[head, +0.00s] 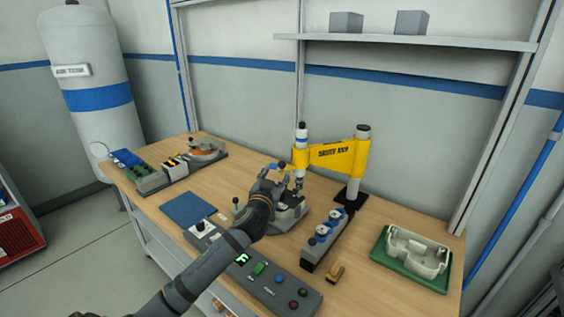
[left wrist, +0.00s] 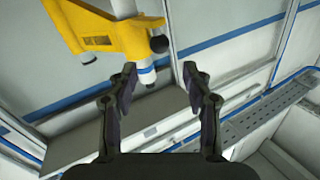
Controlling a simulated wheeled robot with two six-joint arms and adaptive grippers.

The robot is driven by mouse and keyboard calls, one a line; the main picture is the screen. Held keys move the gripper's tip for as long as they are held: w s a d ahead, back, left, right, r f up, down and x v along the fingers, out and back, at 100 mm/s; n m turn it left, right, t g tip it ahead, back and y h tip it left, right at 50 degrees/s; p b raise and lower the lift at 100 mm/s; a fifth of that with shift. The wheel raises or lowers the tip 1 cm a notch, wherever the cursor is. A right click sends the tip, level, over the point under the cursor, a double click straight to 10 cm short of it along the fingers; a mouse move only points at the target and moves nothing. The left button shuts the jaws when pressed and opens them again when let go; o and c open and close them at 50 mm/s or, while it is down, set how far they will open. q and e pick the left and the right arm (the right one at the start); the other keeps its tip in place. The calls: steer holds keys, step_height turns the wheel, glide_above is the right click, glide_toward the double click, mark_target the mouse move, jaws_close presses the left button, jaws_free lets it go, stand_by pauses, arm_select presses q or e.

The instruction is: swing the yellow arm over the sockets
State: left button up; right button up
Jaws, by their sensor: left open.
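The sockets, with blue round tops (head: 322,232), sit in a grey block in front of the post, right of the spindle. My left gripper (head: 286,178) is open beside the spindle's lower part. In the left wrist view, the yellow arm (left wrist: 100,36) and its black knob (left wrist: 158,44) lie just beyond the open fingers. Whether a finger touches the spindle is unclear. My right gripper is not in view.
A grey fixture (head: 292,214) sits under my left gripper. A control panel (head: 262,272) with buttons runs along the front. A green tray (head: 408,275) with a pale housing lies at right, a blue mat (head: 188,208) at left.

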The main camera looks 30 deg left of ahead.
mark_target(281, 167)
arm_select(q)
steer(key=x, duration=0.3)
steer(key=p+x, duration=0.1)
steer(key=x, duration=0.1)
steer(key=shift+w+a+f, duration=0.2)
steer(key=shift+a+f, duration=0.05)
steer(key=shift+f, duration=0.1)
steer(key=x, duration=0.2)
steer(key=shift+w+f+p, duration=0.15)
steer(key=shift+w+p, duration=0.15)
steer(key=shift+w, duration=0.15)
steer(key=shift+w+a, duration=0.1)
steer(key=shift+w, duration=0.05)
steer(key=shift+c, duration=1.8)
steer(key=c, duration=0.5)
jaws_close()
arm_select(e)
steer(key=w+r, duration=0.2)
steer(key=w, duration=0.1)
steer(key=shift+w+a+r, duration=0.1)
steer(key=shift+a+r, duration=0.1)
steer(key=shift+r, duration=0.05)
